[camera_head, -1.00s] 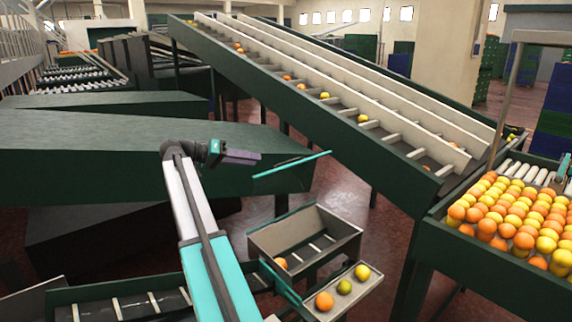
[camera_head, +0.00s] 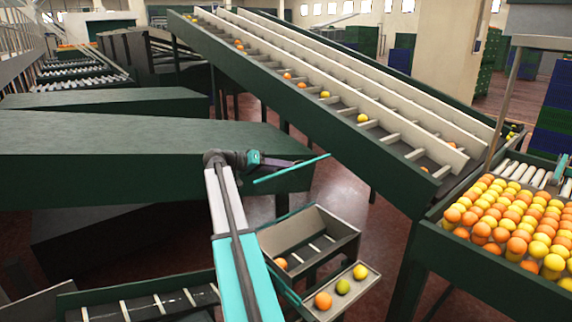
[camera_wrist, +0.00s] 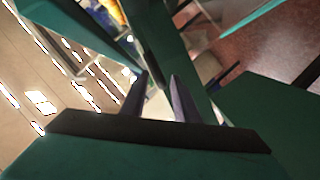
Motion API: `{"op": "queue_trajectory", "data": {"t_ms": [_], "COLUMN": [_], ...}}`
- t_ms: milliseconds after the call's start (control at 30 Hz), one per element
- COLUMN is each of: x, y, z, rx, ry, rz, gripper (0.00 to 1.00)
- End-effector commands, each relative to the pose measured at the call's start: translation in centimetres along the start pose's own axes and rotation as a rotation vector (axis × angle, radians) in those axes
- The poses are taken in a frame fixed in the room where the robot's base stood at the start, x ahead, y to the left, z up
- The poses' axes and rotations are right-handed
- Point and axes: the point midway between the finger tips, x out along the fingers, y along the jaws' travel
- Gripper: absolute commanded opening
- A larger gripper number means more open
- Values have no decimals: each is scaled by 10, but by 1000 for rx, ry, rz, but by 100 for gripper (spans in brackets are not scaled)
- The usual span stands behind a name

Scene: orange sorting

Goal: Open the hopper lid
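A grey open-topped bin (camera_head: 337,240), which may be the hopper, stands low at the centre right in the head view, with an orange inside. A thin teal panel or bar (camera_head: 315,161) shows nearly edge-on above and behind it. It may be the lid, but I cannot tell for sure. My gripper (camera_head: 300,163) points right, overlapping this teal piece in the picture; contact cannot be judged. In the wrist view, the two dark fingers of my gripper (camera_wrist: 159,77) stand apart, with nothing clearly held between them. A teal piece (camera_wrist: 250,15) shows at the upper right there.
A small tray (camera_head: 363,286) with several fruits sits in front of the bin. A sloped conveyor (camera_head: 330,125) rises behind. A large dark green surface (camera_head: 110,140) lies left of my gripper. A fruit-filled table (camera_head: 480,265) stands at the right.

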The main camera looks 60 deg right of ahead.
Motion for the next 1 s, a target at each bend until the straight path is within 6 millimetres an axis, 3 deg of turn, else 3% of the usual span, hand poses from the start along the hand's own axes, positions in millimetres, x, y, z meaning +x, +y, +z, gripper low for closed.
{"op": "queue_trajectory", "data": {"t_ms": [467, 633, 1000], "x": [12, 12, 12], "y": [0, 0, -2], "z": [0, 0, -1], "rx": [1, 1, 1], "ry": [-1, -1, -1], "rz": [1, 1, 1], "gripper": [28, 1, 0]}}
